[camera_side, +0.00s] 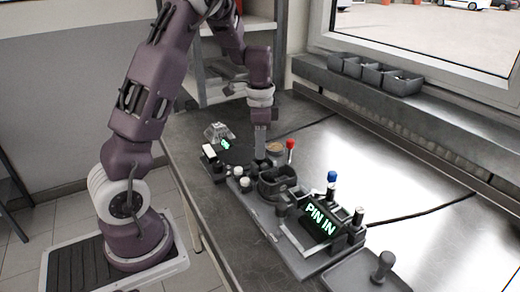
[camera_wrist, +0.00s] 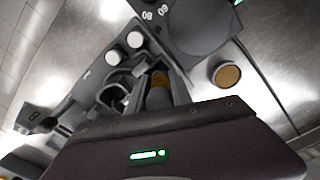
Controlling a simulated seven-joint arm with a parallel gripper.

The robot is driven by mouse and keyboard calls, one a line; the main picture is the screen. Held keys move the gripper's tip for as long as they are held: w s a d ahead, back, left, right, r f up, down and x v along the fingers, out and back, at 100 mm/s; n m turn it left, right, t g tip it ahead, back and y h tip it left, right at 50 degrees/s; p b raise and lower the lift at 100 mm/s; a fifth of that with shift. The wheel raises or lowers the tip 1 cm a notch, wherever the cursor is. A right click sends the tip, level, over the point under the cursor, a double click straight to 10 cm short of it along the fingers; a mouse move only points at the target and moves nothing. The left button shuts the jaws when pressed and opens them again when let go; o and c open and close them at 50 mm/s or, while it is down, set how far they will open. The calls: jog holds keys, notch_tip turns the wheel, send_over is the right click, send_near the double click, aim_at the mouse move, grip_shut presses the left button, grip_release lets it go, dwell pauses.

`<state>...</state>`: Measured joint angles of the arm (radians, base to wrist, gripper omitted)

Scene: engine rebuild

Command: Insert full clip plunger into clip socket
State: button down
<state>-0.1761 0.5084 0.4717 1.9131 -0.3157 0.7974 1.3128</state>
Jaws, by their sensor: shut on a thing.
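In the side view my gripper (camera_side: 260,152) points straight down over the fixture row on the bench, and its lower end is partly hidden among the parts. In the wrist view my gripper (camera_wrist: 160,92) is shut on a dark piece with an orange-brown band (camera_wrist: 158,96), which I take for the clip plunger. A dark open-topped holder (camera_wrist: 117,92) lies just left of the fingers. I cannot tell for sure which opening is the clip socket, nor whether the held piece touches or enters anything.
Two white caps (camera_wrist: 123,48) stand close to the fingers. A red-knobbed lever (camera_side: 291,144) rises just right of my gripper, and a blue knob (camera_side: 332,176) stands farther right. The bench's right side (camera_side: 400,165) is mostly clear.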

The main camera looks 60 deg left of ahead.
jog(key=shift+r, duration=2.2)
jog(key=shift+f, duration=2.6)
jog(key=shift+s+f, duration=0.1)
jog(key=shift+f, duration=0.3)
jog(key=shift+r, duration=3)
jog(key=shift+f, duration=2.6)
